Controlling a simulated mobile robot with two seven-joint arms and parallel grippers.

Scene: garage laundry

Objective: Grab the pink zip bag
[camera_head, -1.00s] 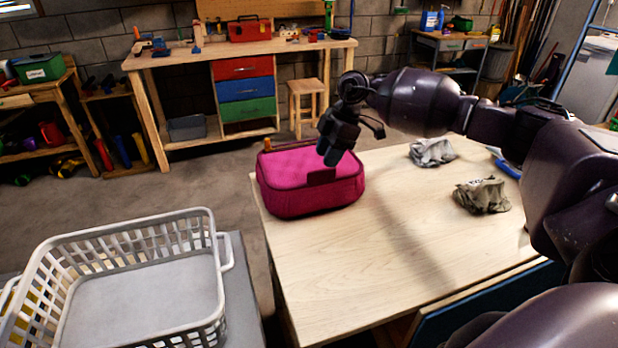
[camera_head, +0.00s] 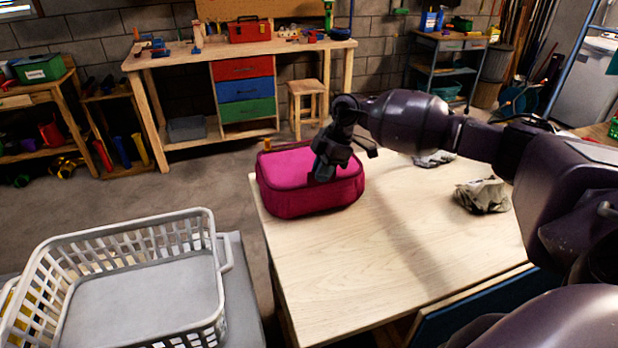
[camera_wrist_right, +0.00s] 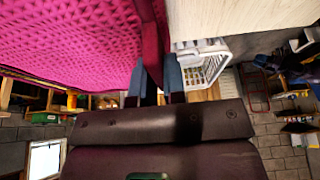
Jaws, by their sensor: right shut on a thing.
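The pink zip bag (camera_head: 285,170) sits upright on the far left corner of the light wooden table (camera_head: 400,260). My right gripper (camera_head: 325,172) reaches over from the right and is at the bag's top. In the right wrist view, the quilted pink surface of the bag (camera_wrist_right: 70,40) fills the upper left. There, the fingers of my right gripper (camera_wrist_right: 153,78) are closed on a dark pink strip of the bag, one finger on each side. My left gripper is not in view.
A white laundry basket (camera_head: 222,290) stands empty at the lower left, on a grey surface. Crumpled grey cloths lie on the table's right side, one of them (camera_head: 483,195) near my arm. The table's front middle is clear. A workbench (camera_head: 240,52) stands behind.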

